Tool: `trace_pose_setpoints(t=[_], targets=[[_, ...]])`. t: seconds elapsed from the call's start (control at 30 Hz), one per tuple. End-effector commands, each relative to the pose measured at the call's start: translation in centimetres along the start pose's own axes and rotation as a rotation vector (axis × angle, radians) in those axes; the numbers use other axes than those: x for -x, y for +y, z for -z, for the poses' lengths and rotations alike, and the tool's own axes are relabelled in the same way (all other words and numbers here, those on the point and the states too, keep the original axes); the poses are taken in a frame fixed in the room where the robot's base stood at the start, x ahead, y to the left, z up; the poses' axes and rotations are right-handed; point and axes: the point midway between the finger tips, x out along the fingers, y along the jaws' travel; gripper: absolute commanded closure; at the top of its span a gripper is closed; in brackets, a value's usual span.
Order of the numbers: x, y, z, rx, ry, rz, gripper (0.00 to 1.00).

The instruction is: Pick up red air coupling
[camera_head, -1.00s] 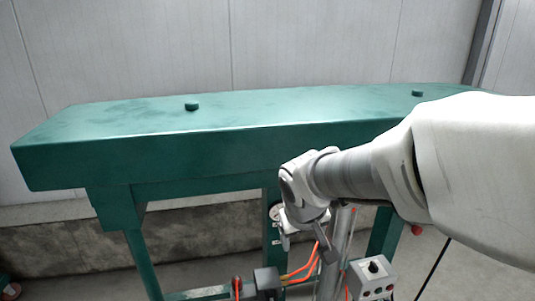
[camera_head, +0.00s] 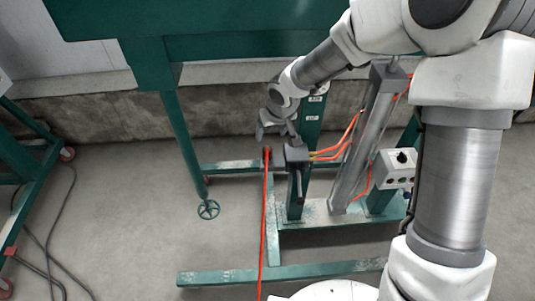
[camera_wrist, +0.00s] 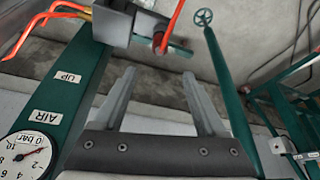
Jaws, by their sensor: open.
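The red air coupling (camera_head: 267,152) is a small red piece at the top of a red hose, left of a dark grey valve block (camera_head: 297,152). In the wrist view the coupling (camera_wrist: 159,42) shows beyond the fingertips, roughly centred between them, with the valve block (camera_wrist: 106,22) to its left. My gripper (camera_head: 273,130) is just above the coupling in the head view, pointing down. In the wrist view my gripper (camera_wrist: 159,74) has its two fingers spread with nothing between them. The exact distance to the coupling is hard to judge.
A green post carries a pressure gauge (camera_wrist: 24,157) and labels AIR and UP. Orange hoses (camera_head: 335,145) run from the block toward a grey cylinder (camera_head: 365,140). A control box (camera_head: 397,168) stands right. A green leg with handwheel (camera_head: 208,209) stands left. Floor at left is mostly open.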

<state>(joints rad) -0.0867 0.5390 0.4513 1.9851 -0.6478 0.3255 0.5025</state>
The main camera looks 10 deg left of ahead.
Motion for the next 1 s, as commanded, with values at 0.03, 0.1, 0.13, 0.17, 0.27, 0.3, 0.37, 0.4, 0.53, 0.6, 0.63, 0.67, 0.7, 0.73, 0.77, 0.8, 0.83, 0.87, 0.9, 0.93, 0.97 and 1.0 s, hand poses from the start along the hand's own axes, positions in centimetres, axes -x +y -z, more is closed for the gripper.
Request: trace_pose_setpoints(t=[0.03, 0.1, 0.13, 0.17, 0.27, 0.3, 0.37, 0.4, 0.53, 0.6, 0.63, 0.67, 0.7, 0.73, 0.77, 0.8, 0.83, 0.87, 0.9, 0.93, 0.97, 1.0], targets=[[-1.5, -0.1, -0.1, 0.001, -0.002, 0.001, 0.26], [-3.0, -0.1, -0.2, 0.001, -0.002, 0.001, 0.26], [-3.6, 0.0, -0.1, 0.0, -0.002, 0.001, 0.26], [-4.1, -0.1, -0.1, 0.001, -0.002, 0.001, 0.26], [-5.6, 0.0, -0.1, 0.0, 0.0, 0.0, 0.26], [-6.1, 0.0, -0.1, 0.0, -0.001, 0.0, 0.26], [-6.5, 0.0, -0.1, 0.0, 0.0, 0.0, 0.26], [-6.7, 0.0, -0.1, 0.001, 0.0, -0.001, 0.26], [-7.5, 0.1, -0.2, -0.001, -0.001, -0.001, 0.26], [-8.5, 0.0, -0.4, 0.001, -0.001, -0.001, 0.26], [-9.0, 0.0, -0.5, 0.0, -0.002, 0.0, 0.26], [-9.5, 0.0, -0.7, 0.001, -0.002, 0.0, 0.26], [-10.1, 0.0, -0.8, 0.0, -0.003, -0.001, 0.26], [-10.6, 0.0, -0.8, 0.001, -0.002, -0.001, 0.26], [-10.9, 0.1, -0.7, 0.001, -0.001, 0.0, 0.26], [-11.3, 0.1, -0.7, -0.001, 0.0, 0.0, 0.26], [-11.6, 0.1, -0.7, -0.001, 0.0, 0.0, 0.26], [-11.8, 0.1, -0.7, -0.001, 0.0, 0.0, 0.26], [-12.0, 0.1, -0.7, 0.0, 0.0, 0.0, 0.26], [-12.0, 0.1, -0.6, 0.0, 0.001, -0.001, 0.26], [-12.1, 0.1, -0.6, 0.0, 0.001, -0.001, 0.26], [-12.1, 0.1, -0.6, 0.0, 0.001, -0.001, 0.26]])
